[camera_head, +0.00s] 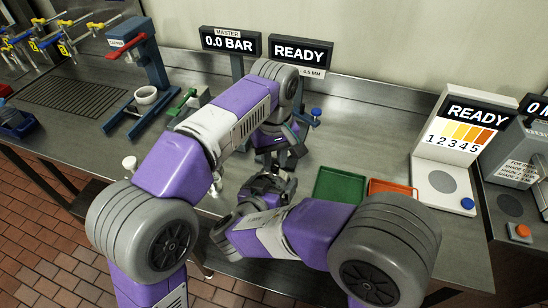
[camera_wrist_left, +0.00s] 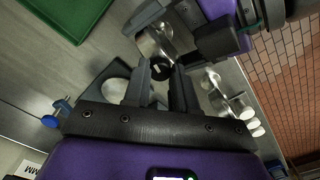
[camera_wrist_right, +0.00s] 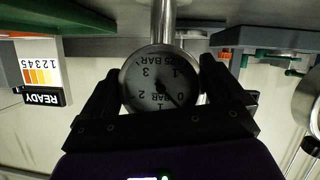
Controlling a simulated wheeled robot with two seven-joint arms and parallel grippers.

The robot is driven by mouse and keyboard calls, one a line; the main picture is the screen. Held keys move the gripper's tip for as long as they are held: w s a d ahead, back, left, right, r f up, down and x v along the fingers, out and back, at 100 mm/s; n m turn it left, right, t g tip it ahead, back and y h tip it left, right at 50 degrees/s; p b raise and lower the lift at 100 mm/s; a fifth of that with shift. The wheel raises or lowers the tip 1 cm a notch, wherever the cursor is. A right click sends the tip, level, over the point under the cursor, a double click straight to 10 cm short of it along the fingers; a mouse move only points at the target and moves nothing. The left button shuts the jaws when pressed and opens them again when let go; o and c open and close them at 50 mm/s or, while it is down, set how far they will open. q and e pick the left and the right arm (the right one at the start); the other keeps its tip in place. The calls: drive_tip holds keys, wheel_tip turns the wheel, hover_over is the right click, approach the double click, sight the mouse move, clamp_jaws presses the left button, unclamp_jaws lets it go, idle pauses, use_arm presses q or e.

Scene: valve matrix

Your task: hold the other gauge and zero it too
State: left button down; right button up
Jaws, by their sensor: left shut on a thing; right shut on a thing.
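In the right wrist view, a round silver-rimmed gauge (camera_wrist_right: 160,85) with a white dial appears upside down. Its stem runs toward the top of the picture and its needle lies close to the 0 mark. My right gripper (camera_wrist_right: 160,100) is shut on this gauge, one finger at each side. In the left wrist view, the silver gauge body (camera_wrist_left: 155,42) has a small black part (camera_wrist_left: 160,70) at its near side. My left gripper (camera_wrist_left: 163,82) is shut at that black part. In the head view, my left gripper (camera_head: 282,152) is just above my right gripper (camera_head: 265,187); the gauge is mostly hidden there.
A green tray (camera_head: 340,186) and an orange tray (camera_head: 392,187) lie right of the grippers. Displays read 0.0 BAR (camera_head: 230,43) and READY (camera_head: 300,52). Silver fittings (camera_wrist_left: 230,98) stand near the bench's front edge. A blue-knobbed station (camera_head: 440,190) stands at right.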

sight(274, 164)
use_arm(q)
drive_tip(key=n, duration=0.5)
drive_tip(key=shift+n, duration=0.3)
drive_tip(key=n, duration=0.5)
drive_tip(key=shift+n, duration=0.3)
drive_tip(key=c, duration=0.9)
unclamp_jaws()
drive_tip(key=shift+r, duration=5.95)
